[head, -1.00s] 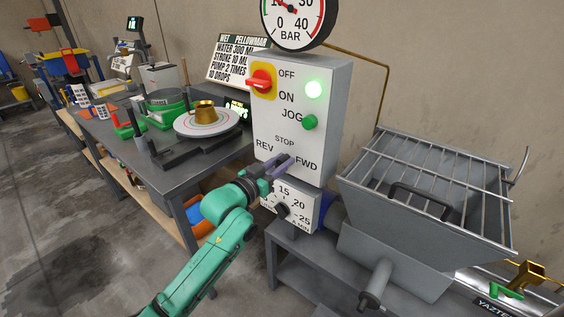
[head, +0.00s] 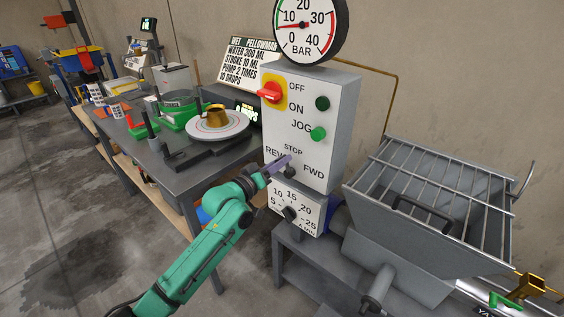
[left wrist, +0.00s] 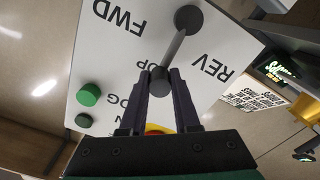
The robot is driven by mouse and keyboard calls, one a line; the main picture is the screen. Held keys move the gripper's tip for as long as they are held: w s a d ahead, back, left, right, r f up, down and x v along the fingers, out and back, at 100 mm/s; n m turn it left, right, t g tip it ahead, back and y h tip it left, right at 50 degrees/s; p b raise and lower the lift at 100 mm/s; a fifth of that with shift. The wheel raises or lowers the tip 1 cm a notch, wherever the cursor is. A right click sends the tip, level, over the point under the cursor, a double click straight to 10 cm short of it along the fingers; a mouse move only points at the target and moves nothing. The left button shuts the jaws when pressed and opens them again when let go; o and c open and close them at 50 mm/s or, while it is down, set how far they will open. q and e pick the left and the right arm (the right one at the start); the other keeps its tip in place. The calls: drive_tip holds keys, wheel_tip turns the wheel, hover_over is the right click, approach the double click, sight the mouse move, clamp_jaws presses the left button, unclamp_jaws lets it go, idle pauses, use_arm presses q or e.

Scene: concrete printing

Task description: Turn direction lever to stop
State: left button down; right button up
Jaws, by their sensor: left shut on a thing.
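The direction lever (left wrist: 178,48) is a grey rod on a round dark pivot, with a dark knob at its end. Its pivot (head: 290,172) sits on the white control panel (head: 335,150) between REV and FWD, below STOP. In the left wrist view, upside down, the rod runs from the pivot toward the STOP lettering and covers part of it. My left gripper (head: 284,162) is at the lever. In the left wrist view its dark fingers (left wrist: 161,82) are shut around the knob. In the head view the fingers hide most of the rod. My right gripper is in neither view.
Above the lever are a green JOG button (head: 318,133), a dark green lamp (head: 322,103) and a red selector (head: 270,92). A speed dial (head: 290,213) is close below. A grated hopper (head: 420,195) stands at the right, a workbench (head: 190,182) at the left.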

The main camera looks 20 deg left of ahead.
use_arm(q)
drive_tip(key=shift+f, duration=0.2)
drive_tip(key=c, duration=0.7)
unclamp_jaws()
drive_tip(key=shift+r, duration=0.1)
drive_tip(key=shift+o, duration=0.2)
drive_tip(key=b+v, duration=0.3)
drive_tip(key=v, duration=1.1)
drive_tip(key=shift+s, duration=0.25)
